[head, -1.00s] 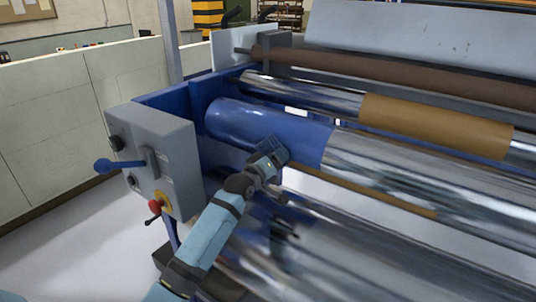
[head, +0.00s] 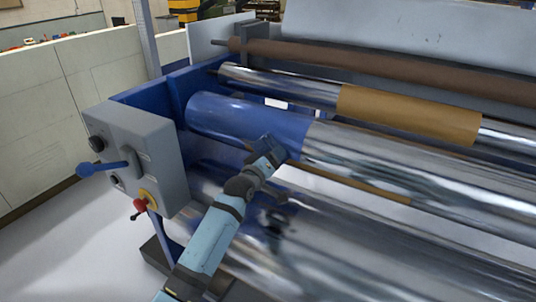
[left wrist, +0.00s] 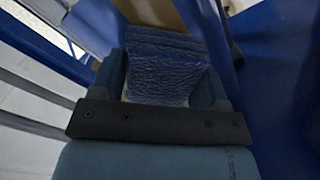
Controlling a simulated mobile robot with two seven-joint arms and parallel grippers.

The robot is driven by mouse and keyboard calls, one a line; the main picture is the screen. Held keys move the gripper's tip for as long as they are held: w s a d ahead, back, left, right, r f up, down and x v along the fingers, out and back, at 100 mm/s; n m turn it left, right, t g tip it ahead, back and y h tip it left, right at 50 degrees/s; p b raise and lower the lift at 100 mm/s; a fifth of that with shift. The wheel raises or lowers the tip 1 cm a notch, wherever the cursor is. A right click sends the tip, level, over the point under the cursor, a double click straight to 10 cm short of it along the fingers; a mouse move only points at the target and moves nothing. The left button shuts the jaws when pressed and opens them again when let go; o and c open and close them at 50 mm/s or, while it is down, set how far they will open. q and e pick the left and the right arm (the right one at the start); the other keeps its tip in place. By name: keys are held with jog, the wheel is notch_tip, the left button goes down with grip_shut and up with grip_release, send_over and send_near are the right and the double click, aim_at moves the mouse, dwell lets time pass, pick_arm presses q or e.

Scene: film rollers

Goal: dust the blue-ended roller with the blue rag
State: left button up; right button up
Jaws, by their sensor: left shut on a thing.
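The blue-ended roller runs across the head view, with a glossy blue left end (head: 230,115) and a chrome body (head: 400,163). My left gripper (head: 270,148) is at the front of the blue end, near where the blue meets the chrome. It is shut on the blue rag, a dark blue ribbed cloth (left wrist: 165,65) that shows between the fingers in the left wrist view. In the head view the rag is small and partly hidden by the gripper; I cannot tell whether it touches the roller. My right gripper is not in view.
A grey control box (head: 140,160) with a blue lever (head: 103,168) and a red knob (head: 139,204) stands left of my left arm. A chrome roller with a tan band (head: 408,113) and a brown roller (head: 390,68) lie behind. Another large chrome roller (head: 370,262) lies below in front.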

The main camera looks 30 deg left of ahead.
pick_arm(q)
jog(key=shift+a, duration=0.1)
jog(key=shift+w+a+b, duration=0.15)
jog(key=shift+a, duration=1.9)
jog(key=shift+w+a+b, duration=0.15)
jog(key=shift+a, duration=1.85)
jog(key=shift+w+a+b, duration=0.15)
jog(key=shift+a+b, duration=0.3)
jog(key=shift+a, duration=1.45)
jog(key=shift+s+r+p, duration=0.1)
jog(key=shift+s+p, duration=0.25)
jog(key=shift+s, duration=0.1)
jog(key=p, duration=0.2)
send_near(242, 142)
jog(key=shift+w, duration=0.6)
